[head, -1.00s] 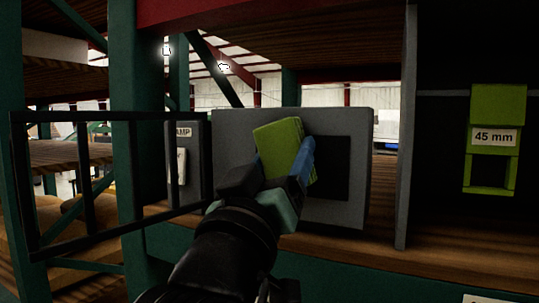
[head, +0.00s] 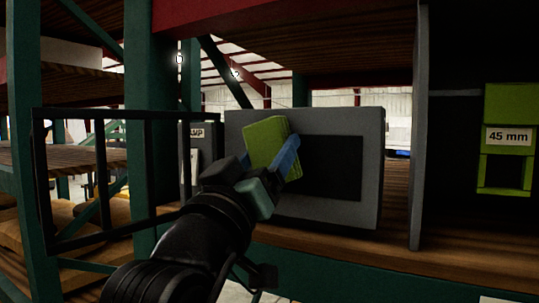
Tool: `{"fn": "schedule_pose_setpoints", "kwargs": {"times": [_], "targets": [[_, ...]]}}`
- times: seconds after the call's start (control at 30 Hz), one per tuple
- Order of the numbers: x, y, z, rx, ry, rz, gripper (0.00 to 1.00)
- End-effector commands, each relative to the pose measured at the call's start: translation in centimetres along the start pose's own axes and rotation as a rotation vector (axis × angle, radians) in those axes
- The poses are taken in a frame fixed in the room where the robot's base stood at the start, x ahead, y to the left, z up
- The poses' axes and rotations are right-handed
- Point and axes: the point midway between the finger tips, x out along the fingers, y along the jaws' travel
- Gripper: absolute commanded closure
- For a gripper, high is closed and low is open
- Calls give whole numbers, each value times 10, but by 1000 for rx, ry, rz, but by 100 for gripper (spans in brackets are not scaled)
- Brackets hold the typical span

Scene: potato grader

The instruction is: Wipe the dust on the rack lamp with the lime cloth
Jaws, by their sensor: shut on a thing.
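My gripper (head: 273,172) is shut on the lime cloth (head: 271,143), a flat folded pad held upright and tilted between the fingers. One blue finger shows on its right side. The cloth is in front of the left part of a grey box (head: 370,125) with a dark front panel (head: 335,168), standing on the wooden shelf. I cannot tell whether the cloth touches it. I cannot tell which box is the rack lamp. No dust can be made out.
A black barred frame (head: 103,115) stands out at the left, near my arm. A green post (head: 148,100) is behind it. A grey upright divider (head: 419,130) stands to the right, then a lime holder (head: 509,108) marked "45 mm". The wooden shelf above (head: 350,50) limits height.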

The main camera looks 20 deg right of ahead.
Motion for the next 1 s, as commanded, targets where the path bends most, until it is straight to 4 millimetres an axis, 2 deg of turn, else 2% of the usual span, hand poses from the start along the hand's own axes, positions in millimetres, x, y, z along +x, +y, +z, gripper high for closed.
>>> {"fn": "schedule_pose_setpoints", "kwargs": {"times": [0.6, 1.0], "targets": [[-50, 0, -20, 0, 0, 0, 70], [-55, 0, -23, 0, -1, 0, 70]]}}
